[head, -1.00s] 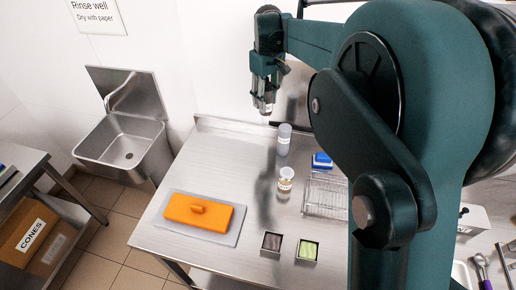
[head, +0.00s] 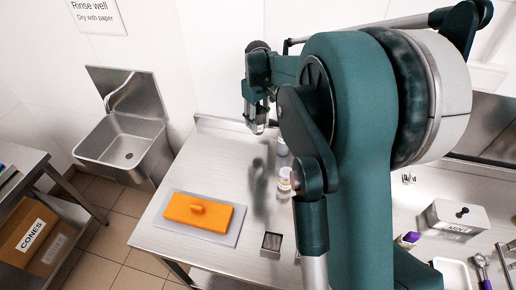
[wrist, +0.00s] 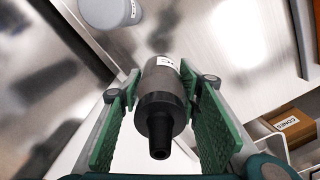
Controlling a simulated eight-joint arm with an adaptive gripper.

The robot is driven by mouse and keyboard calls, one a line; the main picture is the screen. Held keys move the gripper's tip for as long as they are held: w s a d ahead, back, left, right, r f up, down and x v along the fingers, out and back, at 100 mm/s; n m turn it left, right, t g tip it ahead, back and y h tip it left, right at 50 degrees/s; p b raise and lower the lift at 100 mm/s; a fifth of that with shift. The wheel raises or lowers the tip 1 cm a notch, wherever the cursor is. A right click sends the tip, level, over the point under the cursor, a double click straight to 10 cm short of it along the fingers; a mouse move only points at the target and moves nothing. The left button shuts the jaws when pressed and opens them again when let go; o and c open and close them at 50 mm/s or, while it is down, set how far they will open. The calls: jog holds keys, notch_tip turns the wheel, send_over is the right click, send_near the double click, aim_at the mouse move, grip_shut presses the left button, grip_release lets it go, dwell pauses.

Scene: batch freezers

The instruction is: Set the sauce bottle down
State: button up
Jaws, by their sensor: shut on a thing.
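The sauce bottle (wrist: 160,88) is between the green pads of my gripper in the wrist view. It is a grey bottle with a white label and a black cap whose nozzle points toward the camera. My gripper (head: 257,122) is shut on it, and in the head view hangs near the back left of the steel table (head: 215,155). The held bottle is hard to make out there, and I cannot tell whether its base touches anything.
A grey bottle (head: 282,147) and a labelled jar (head: 284,182) stand on the table, partly hidden by my arm. An orange block (head: 188,211) lies on a pale board at the front left. A small square tin (head: 271,243) is nearby.

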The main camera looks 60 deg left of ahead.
jog(key=shift+f, duration=3.1)
jog(key=shift+f, duration=0.1)
jog(key=shift+f+p, duration=0.35)
jog(key=shift+f, duration=1.45)
jog(key=shift+f, duration=0.2)
jog(key=o, duration=1.1)
jog(key=shift+r, duration=0.2)
notch_tip(320, 180, up, 12)
jog(key=shift+b, duration=0.35)
